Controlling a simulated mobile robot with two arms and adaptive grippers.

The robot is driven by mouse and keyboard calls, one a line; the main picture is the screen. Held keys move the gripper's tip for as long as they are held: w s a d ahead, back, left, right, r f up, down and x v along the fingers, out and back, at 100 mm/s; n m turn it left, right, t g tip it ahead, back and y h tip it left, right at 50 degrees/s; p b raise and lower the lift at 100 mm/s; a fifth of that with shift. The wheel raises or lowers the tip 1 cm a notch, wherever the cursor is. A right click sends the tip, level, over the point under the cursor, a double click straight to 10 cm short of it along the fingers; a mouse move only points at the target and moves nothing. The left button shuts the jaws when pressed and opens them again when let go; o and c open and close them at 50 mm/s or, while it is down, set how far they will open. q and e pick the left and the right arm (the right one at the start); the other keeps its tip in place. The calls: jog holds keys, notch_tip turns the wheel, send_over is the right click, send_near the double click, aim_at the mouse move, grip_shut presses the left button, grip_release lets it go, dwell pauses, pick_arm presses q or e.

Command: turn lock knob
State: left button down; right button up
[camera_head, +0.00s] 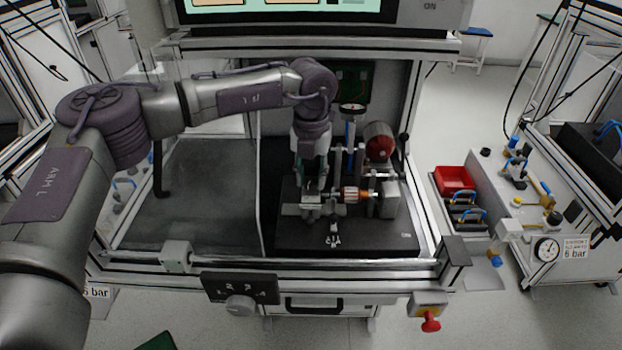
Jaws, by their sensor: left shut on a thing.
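My left gripper (311,189) reaches down from above onto the left end of the test fixture, fingers pointing down. It is shut on the lock knob, which the fingers hide almost entirely. The grey clamp block (300,210) of the fixture lies right below the fingertips. The stator (350,194), with copper-coloured windings, lies on its side just right of the gripper, between the clamp block and a grey block (388,200). My right gripper is not in view.
A dial gauge (352,108) on a post and a red-ended cylinder (379,142) stand close behind the stator. A black lever (403,146) is at right. The dark panel (190,200) at left is bare. A selector dial (240,307) and red button (430,322) are on the front.

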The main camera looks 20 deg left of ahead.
aim_at(311, 180)
pick_arm(q)
jog(key=shift+m+b, duration=0.45)
jog(key=shift+m, duration=1.45)
jog(key=c, duration=0.8)
grip_release()
notch_tip(311, 180, up, 12)
jog(key=shift+r, duration=0.1)
